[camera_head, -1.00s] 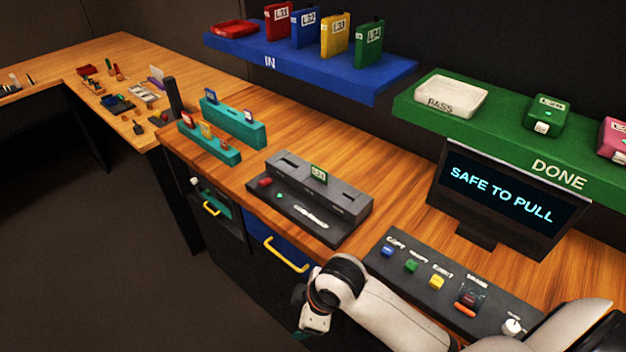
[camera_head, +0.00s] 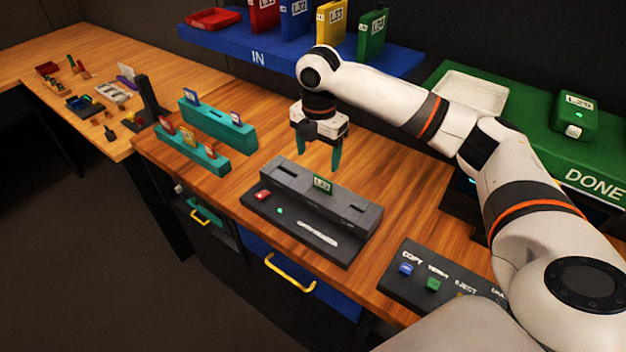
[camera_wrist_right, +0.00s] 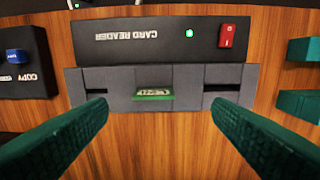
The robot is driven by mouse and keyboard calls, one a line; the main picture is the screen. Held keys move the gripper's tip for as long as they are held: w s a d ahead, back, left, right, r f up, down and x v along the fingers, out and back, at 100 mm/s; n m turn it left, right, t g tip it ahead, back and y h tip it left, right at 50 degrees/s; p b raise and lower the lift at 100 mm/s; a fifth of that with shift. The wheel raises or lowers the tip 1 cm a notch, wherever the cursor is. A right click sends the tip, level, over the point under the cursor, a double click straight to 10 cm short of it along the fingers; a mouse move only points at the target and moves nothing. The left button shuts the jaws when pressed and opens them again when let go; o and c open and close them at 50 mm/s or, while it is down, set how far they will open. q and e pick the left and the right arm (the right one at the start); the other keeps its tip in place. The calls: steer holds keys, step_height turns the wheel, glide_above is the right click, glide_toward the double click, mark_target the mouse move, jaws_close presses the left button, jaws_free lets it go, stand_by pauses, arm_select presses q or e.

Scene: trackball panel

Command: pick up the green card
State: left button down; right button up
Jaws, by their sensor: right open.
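The green card (camera_head: 322,184) stands upright in the middle of the grey card reader (camera_head: 360,222), its labelled face showing. In the right wrist view the green card (camera_wrist_right: 153,94) sits in the reader between two dark slots. My right gripper (camera_head: 319,172) is open and empty, pointing down above and behind the card in the head view. Its two green fingers show in the right wrist view (camera_wrist_right: 157,108), spread to either side of the card and apart from it. My left gripper is not in view.
Teal racks (camera_head: 218,125) with several cards stand left of the reader. A button panel (camera_head: 440,282) lies to the right. The blue IN shelf (camera_head: 300,60) and green DONE shelf (camera_head: 545,150) are behind. A monitor is mostly hidden by my right arm.

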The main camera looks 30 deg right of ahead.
mark_target(323, 181)
steer(key=f, duration=0.1)
steer(key=d+f+p, duration=0.1)
steer(key=d+f, duration=0.1)
steer(key=f, duration=0.1)
steer(key=shift+w+p, duration=0.3)
steer(key=shift+p, duration=0.05)
steer(key=f, duration=0.1)
steer(key=f+p, duration=0.1)
steer(key=f, duration=0.1)
steer(key=s+f+p, duration=0.1)
steer(key=shift+s+a+f, duration=0.1)
steer(key=shift+a+f, duration=0.3)
steer(key=shift+f, duration=0.3)
steer(key=c, duration=1.1)
